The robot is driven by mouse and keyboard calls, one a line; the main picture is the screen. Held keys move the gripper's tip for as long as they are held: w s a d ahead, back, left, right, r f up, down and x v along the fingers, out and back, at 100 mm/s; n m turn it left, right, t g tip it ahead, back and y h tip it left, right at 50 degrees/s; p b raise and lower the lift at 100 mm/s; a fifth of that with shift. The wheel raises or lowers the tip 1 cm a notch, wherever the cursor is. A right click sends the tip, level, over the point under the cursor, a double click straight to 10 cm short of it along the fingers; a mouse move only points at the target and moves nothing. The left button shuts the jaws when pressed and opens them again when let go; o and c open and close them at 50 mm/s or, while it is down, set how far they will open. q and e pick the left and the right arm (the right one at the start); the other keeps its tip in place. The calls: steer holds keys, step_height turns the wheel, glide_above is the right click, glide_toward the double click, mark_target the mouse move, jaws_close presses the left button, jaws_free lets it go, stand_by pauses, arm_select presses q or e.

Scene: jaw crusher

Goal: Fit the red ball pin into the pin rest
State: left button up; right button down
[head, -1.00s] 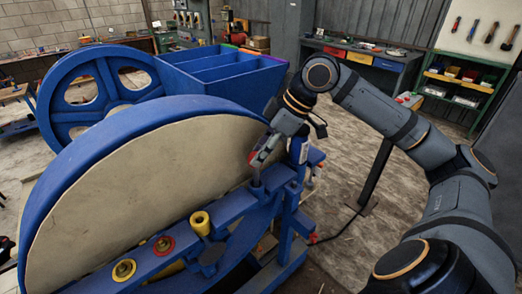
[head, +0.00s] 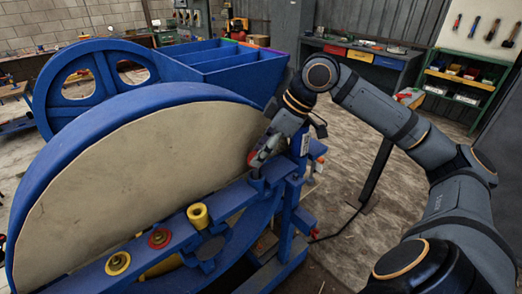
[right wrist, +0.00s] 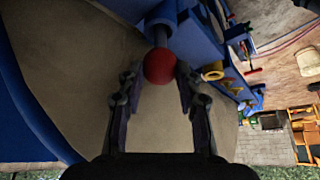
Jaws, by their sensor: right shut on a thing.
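My right gripper (head: 260,156) is shut on the red ball pin. In the right wrist view its two fingers sit on either side of the red ball (right wrist: 160,66). In the head view the ball is mostly hidden by the fingers, with only a little red showing. A blue-grey cup (head: 256,184), which looks like the pin rest, stands on the blue beam just below the fingertips. In the right wrist view a blue-grey round part (right wrist: 161,30) lies directly beyond the ball. I cannot tell how deep the pin sits in it. My left gripper is not in view.
A big blue-rimmed flywheel (head: 150,180) stands close left of the gripper. Along the blue beam (head: 228,200) are a yellow cup (head: 198,215), a red ring (head: 160,238) and a yellow ring (head: 118,263). A blue hopper (head: 225,68) stands behind. Open floor lies to the right.

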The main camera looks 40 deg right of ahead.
steer(key=shift+f+b, duration=1.35)
steer(key=shift+f, duration=0.1)
steer(key=c, duration=0.8)
jaws_free()
steer(key=shift+r, duration=0.1)
